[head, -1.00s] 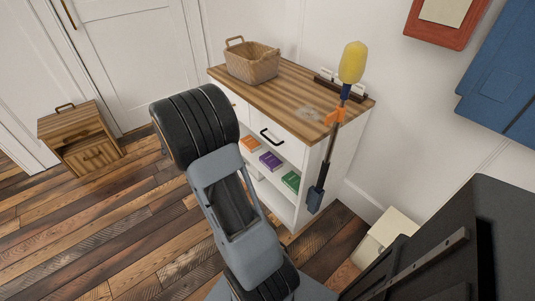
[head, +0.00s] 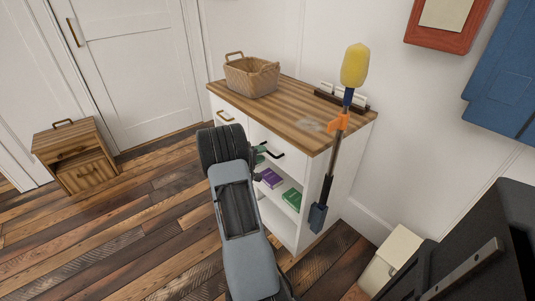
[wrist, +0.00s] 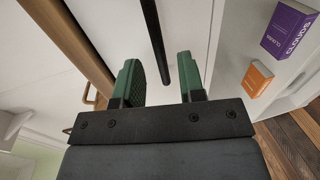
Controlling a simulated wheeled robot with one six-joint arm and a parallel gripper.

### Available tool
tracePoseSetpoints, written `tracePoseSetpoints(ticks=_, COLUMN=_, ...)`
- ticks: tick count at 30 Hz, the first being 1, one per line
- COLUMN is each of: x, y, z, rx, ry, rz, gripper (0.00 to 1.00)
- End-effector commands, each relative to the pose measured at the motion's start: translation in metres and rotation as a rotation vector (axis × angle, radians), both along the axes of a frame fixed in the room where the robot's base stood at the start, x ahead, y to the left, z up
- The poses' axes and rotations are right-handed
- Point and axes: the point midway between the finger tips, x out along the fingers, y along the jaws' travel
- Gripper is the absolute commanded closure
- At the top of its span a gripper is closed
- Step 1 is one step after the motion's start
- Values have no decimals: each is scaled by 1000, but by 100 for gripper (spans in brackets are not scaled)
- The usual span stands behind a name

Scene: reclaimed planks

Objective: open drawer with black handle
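The white cabinet has a wooden top (head: 290,106) and two upper drawers side by side. The right drawer (head: 292,163) bears the black handle (head: 276,154) and looks closed. In the wrist view the black handle (wrist: 157,45) runs lengthwise between my fingertips, with a gap on each side. My gripper (wrist: 158,75) is open, its two green fingers apart and empty. In the head view my gripper (head: 261,150) is at the left end of the handle, mostly hidden by my arm. Whether the fingertips reach past the bar in depth I cannot tell.
The left drawer has a brass-coloured handle (head: 225,116). A basket (head: 250,77) and a yellow-headed duster (head: 355,65) are at the cabinet. Below, open shelves hold a purple box (head: 271,178) and a green box (head: 292,198). A small wooden nightstand (head: 75,155) stands left; floor between is clear.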

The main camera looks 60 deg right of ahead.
Motion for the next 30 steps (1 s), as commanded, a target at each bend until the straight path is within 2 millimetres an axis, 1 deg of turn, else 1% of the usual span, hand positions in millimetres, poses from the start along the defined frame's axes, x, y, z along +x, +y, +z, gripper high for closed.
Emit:
tracePoseSetpoints(ticks=1, x=-3, y=-8, z=-3, rx=1, ry=-1, rz=-2, gripper=64)
tracePoseSetpoints(ticks=3, x=-6, y=-16, z=-4, rx=0, ry=0, rz=-1, gripper=64)
tracePoseSetpoints(ticks=9, x=-10, y=-31, z=-7, rx=2, ry=2, rz=0, gripper=64)
tracePoseSetpoints(ticks=14, x=-12, y=-35, z=-7, rx=0, ry=1, rz=1, gripper=64)
tracePoseSetpoints(ticks=21, x=-12, y=-35, z=-7, rx=0, ry=1, rz=1, gripper=64)
tracePoseSetpoints(ticks=23, x=-12, y=-35, z=-7, rx=0, ry=1, rz=1, gripper=68)
tracePoseSetpoints(ticks=30, x=-11, y=-35, z=-7, rx=0, ry=1, rz=1, gripper=91)
